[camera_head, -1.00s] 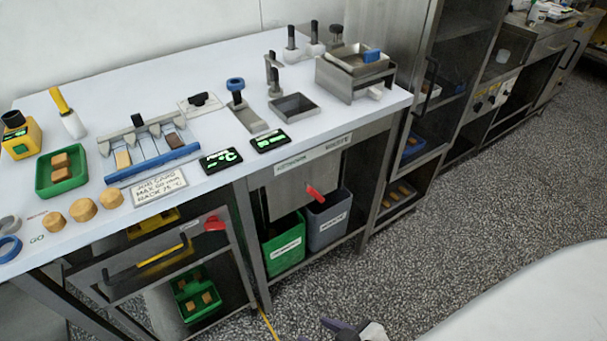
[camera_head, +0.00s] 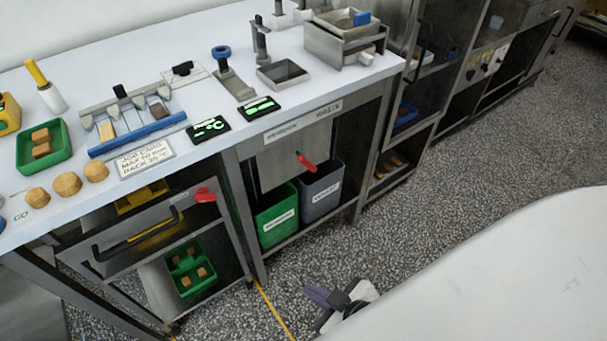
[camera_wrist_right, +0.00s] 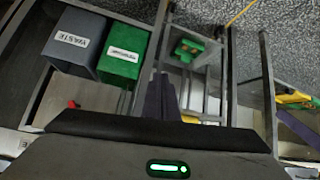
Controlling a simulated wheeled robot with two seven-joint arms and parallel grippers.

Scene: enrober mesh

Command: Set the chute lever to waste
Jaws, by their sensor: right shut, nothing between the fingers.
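The chute lever (camera_head: 306,162) has a red handle and sits on a steel plate (camera_head: 285,158) under the worktop. Its handle slants down to the right in the head view. A green label (camera_head: 282,132) is above the plate at left, and a "WASTE" label (camera_head: 328,108) is at right. In the right wrist view, a small red part of the lever (camera_wrist_right: 72,103) shows above my gripper's body. My right gripper (camera_head: 318,297) is low over the floor in front of the bins, apart from the lever. Its dark fingers (camera_wrist_right: 160,97) are shut and empty. My left gripper is out of view.
Below the plate stand a green bin (camera_head: 277,215) and a grey waste bin (camera_head: 321,190). Left of them is a cabinet with a dark handle (camera_head: 135,240) and a red latch (camera_head: 204,195). The floor (camera_head: 450,170) in front is clear.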

